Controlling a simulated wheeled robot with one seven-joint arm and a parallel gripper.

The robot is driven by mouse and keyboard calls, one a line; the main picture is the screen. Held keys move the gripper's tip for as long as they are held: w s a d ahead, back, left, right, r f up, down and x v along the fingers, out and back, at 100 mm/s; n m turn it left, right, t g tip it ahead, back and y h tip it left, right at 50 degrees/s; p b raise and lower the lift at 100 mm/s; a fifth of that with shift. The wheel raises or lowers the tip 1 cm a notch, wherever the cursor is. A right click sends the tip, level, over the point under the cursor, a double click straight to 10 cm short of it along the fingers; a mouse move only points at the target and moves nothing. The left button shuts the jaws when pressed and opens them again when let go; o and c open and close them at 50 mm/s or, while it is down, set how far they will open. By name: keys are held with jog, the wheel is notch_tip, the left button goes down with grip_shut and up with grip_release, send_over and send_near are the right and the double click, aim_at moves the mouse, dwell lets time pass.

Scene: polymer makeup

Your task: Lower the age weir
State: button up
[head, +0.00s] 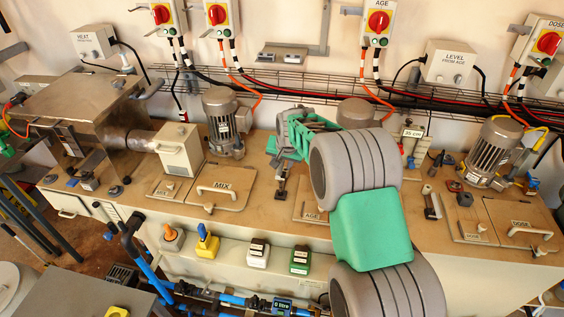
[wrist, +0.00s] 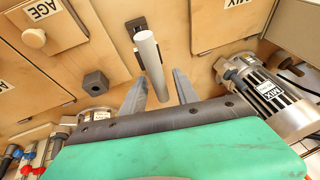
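A grey upright rod (wrist: 149,52) on a dark bracket stands on the beige deck between the MIX and AGE lids in the wrist view. No label on it is readable, so I cannot tell that it is the age weir. My gripper (wrist: 159,82) is open, with one finger on each side of the rod's near end; I see no clear contact. In the head view a similar grey rod (head: 433,202) stands right of the AGE lid (head: 311,211). My green and grey arm hides part of the deck there.
The MIX lid (head: 222,191) and MIX motor (head: 222,123) lie left of my arm. A DOSE motor (head: 493,152) and DOSE lid (head: 523,225) are at the right. A wire cable tray (head: 300,98) runs along the wall. A small dark block (wrist: 95,82) stands near my gripper.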

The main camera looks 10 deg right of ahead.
grip_shut()
dwell(1.2)
